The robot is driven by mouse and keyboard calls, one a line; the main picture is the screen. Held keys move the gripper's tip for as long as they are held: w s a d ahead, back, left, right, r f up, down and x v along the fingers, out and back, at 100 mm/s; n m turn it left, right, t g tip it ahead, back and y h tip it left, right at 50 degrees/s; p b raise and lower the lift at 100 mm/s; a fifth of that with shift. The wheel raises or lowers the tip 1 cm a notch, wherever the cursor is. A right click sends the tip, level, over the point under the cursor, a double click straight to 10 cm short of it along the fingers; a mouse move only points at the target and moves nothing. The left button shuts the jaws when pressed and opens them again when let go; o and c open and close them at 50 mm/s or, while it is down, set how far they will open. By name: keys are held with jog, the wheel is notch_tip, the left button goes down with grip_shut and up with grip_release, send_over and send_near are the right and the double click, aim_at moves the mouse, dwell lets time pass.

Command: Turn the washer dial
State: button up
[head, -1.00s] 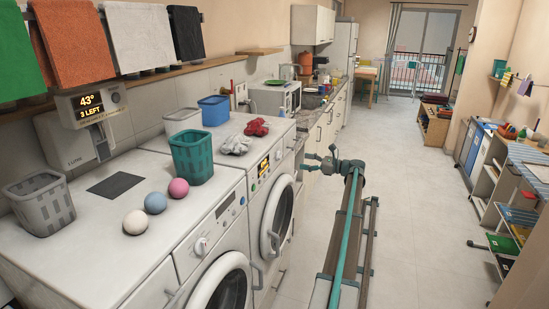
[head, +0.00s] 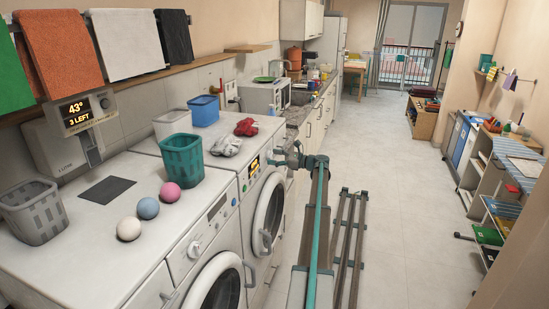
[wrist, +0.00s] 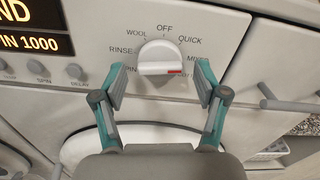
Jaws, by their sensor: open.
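The washer dial (wrist: 160,58) is a white round knob on the front panel of the far machine, large in the wrist view. Its red mark is at the lower right. Labels around it include OFF at the top, QUICK, WOOL and RINSE. My gripper (wrist: 160,76) is open, with one fingertip to the left and one to the right of the dial. Gaps show on both sides, and I cannot tell how far the tips stand off the panel. In the head view my gripper (head: 280,162) is at the far washer's (head: 262,205) panel and hides the dial.
A lit display (wrist: 35,30) and small buttons (wrist: 38,66) are left of the dial. A door handle (wrist: 288,103) shows at right. The near machine (head: 120,245) carries a grey basket (head: 35,215), a teal basket (head: 182,165) and balls.

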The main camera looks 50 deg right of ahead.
jog(key=shift+c, duration=0.3)
jog(key=c, duration=1.1)
jog(key=shift+f+n+b, duration=0.15)
jog(key=shift+n+b, duration=0.35)
jog(key=shift+b, duration=0.25)
jog(key=n+b, duration=0.5)
jog(key=b, duration=0.1)
jog(key=n+b, duration=0.5)
jog(key=b, duration=0.1)
jog(key=n+b, duration=0.5)
jog(key=b, duration=0.1)
jog(key=shift+d+r, duration=0.15)
jog(key=shift+r, duration=0.15)
